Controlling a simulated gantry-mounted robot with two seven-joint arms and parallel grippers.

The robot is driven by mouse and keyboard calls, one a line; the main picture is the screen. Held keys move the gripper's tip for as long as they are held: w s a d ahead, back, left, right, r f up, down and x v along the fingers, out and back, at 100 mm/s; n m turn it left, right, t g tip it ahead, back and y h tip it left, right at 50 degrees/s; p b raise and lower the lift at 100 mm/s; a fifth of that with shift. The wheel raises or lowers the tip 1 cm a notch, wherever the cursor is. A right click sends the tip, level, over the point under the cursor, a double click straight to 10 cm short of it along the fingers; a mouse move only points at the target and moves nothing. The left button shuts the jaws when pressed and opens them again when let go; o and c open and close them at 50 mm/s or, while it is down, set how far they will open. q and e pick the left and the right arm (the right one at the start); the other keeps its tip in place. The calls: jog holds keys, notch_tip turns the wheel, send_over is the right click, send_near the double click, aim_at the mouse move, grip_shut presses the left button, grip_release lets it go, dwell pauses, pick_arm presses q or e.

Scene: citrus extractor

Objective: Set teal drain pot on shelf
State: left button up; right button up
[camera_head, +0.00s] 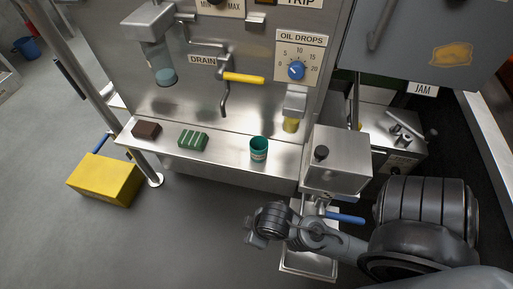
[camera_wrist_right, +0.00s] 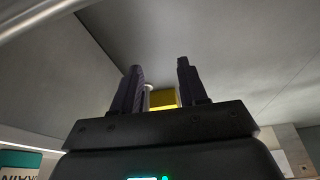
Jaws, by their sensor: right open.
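The teal drain pot (camera_head: 259,149) stands upright on the steel shelf (camera_head: 225,152), a little right of and below the bent drain spout (camera_head: 224,98). Part of the pot, with a white label, shows at the lower left edge of the right wrist view (camera_wrist_right: 20,160). My right gripper (camera_head: 251,233) is in front of the shelf, apart from the pot. In the right wrist view its two fingers (camera_wrist_right: 158,78) are spread with nothing held between them. My left gripper is not in view.
A brown block (camera_head: 146,130) and a green ridged block (camera_head: 193,140) lie on the shelf left of the pot. A steel box (camera_head: 336,160) stands right of it. A yellow box (camera_head: 104,181) sits on the floor at left, near a metal post (camera_head: 88,90).

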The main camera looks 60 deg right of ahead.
dwell(0.4)
jog(key=o, duration=0.8)
jog(key=shift+d, duration=0.15)
